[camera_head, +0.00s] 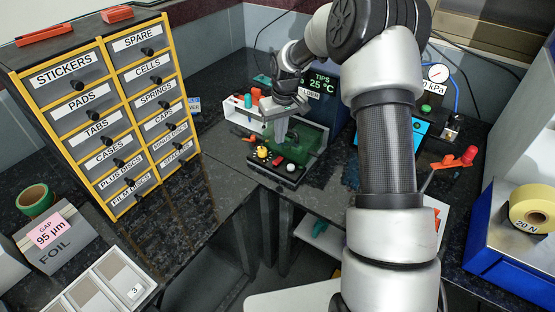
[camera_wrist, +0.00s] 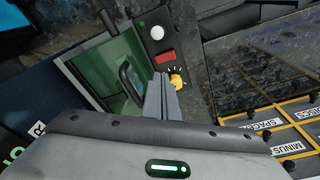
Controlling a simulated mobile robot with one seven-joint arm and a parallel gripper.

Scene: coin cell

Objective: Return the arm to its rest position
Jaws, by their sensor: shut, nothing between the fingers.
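My arm reaches from the lower right of the head view toward the back of the bench. My gripper (camera_head: 277,133) points down in front of a dark device with a green clear cover (camera_head: 309,143). The fingers are shut with nothing between them. In the wrist view my gripper (camera_wrist: 162,85) appears above the device's panel, near a yellow knob (camera_wrist: 177,81), a red button (camera_wrist: 164,57) and a white button (camera_wrist: 157,32). I cannot tell whether the fingertips touch the device.
A labelled drawer cabinet (camera_head: 117,105) stands at the left. A display reading 25 °C (camera_head: 322,88) is behind my gripper. A pressure gauge (camera_head: 438,73) and orange-handled tool (camera_head: 468,156) are at the right.

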